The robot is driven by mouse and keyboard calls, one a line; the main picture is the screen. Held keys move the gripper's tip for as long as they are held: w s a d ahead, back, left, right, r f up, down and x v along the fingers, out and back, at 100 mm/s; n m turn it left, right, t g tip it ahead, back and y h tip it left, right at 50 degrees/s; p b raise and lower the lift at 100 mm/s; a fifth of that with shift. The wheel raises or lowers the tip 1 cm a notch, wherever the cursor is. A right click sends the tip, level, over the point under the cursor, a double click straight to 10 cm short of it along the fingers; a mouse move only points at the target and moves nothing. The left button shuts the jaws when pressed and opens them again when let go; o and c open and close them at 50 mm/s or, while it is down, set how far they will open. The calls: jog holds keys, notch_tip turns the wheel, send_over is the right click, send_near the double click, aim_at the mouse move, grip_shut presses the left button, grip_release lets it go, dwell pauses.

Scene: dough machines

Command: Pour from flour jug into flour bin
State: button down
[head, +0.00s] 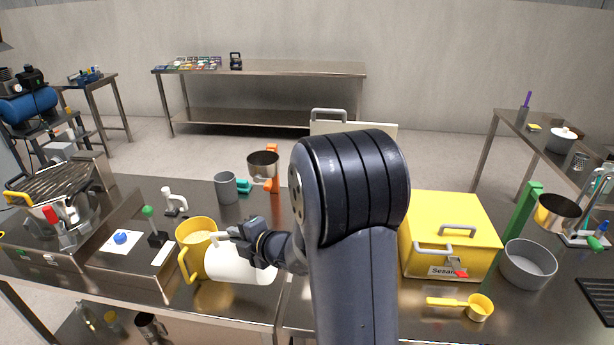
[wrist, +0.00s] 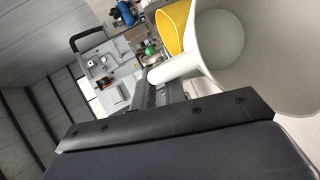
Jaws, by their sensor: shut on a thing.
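My gripper (head: 240,240) is shut on the handle of a white jug (head: 238,265), which I take to be the flour jug. The jug is tilted well over beside the yellow jug. In the wrist view the white jug (wrist: 262,60) shows its wide mouth and pale inside; I cannot tell if flour is in it. A pale raised panel (head: 384,131) with a grey handle stands behind my arm. It looks like an open bin lid; the flour bin itself is not clearly visible, and my arm covers that area.
A yellow jug (head: 192,237) with pale contents stands by the white jug. The yellow sesame bin (head: 450,225) is shut, right of my arm. A grey cup (head: 226,187), a steel pot (head: 263,164), a grey bowl (head: 528,264) and a yellow scoop (head: 478,307) stand around.

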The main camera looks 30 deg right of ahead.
jog(key=w+d+r+n+g+y+p, duration=0.1)
jog(key=w+d+r+n+g+y, duration=0.15)
jog(key=r, duration=0.25)
jog(key=w+d+r+n+g+y+p, duration=0.1)
jog(key=w+d+r+n+g+y, duration=0.1)
jog(key=r+n+g+y, duration=0.3)
jog(key=s+d+r+n+g+p, duration=0.25)
jog(key=s+d+n+g, duration=0.25)
jog(key=s+d+n, duration=0.5)
jog(key=s+a+r+t+h+b, duration=0.1)
jog(key=s+a+t+h+b, duration=0.1)
jog(key=a+h, duration=0.4)
jog(key=s+a+r+t+h+b, duration=0.1)
jog(key=s+a+t+h+b, duration=0.1)
jog(key=a+h+b, duration=0.3)
jog(key=shift+s+a+r+m+h+b, duration=0.35)
jog(key=shift+s+a+h, duration=0.1)
jog(key=shift+s+a, duration=0.4)
jog(key=shift+d, duration=0.1)
dwell(0.5)
